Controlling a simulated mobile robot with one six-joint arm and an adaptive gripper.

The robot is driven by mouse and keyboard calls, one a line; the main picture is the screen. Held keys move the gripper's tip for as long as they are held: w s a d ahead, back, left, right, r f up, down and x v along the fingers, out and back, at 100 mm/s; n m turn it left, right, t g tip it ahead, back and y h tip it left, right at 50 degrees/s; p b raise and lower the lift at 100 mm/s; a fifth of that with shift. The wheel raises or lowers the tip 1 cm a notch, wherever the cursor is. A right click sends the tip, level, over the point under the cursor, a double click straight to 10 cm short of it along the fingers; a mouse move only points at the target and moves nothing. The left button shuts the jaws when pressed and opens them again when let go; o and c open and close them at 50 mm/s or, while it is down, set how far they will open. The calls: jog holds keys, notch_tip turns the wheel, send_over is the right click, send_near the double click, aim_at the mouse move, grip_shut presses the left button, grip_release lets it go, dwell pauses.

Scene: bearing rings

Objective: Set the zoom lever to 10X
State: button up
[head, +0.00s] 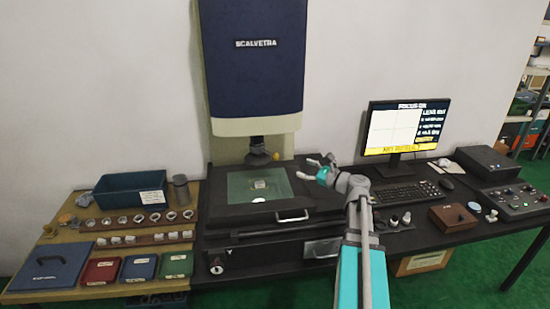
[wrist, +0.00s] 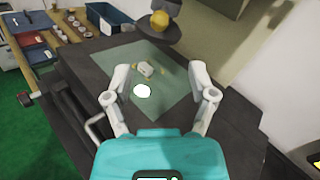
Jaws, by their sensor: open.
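The blue and white measuring machine (head: 253,60) stands against the wall. Its dark lens barrel (head: 258,148) hangs over the glass stage (head: 240,188). A small yellow knob (head: 276,156) sticks out at the right of the barrel and looks like the end of the zoom lever; it also shows at the top of the wrist view (wrist: 160,18). Scale marks are too small to read. My gripper (head: 307,167) is open and empty, to the right of the knob and apart from it. In the wrist view its two fingers (wrist: 160,70) are spread, with the knob beyond them.
A small pale part (head: 259,184) lies on the glass. The monitor (head: 406,127) and keyboard (head: 395,193) stand to the right, near my arm. A control box (head: 502,200) is farther right. Rings, coloured boxes and a blue bin (head: 130,191) fill the left bench.

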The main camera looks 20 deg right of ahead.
aim_at(278, 158)
jog(key=x, duration=1.3)
grip_shut()
jog(key=shift+a, duration=0.1)
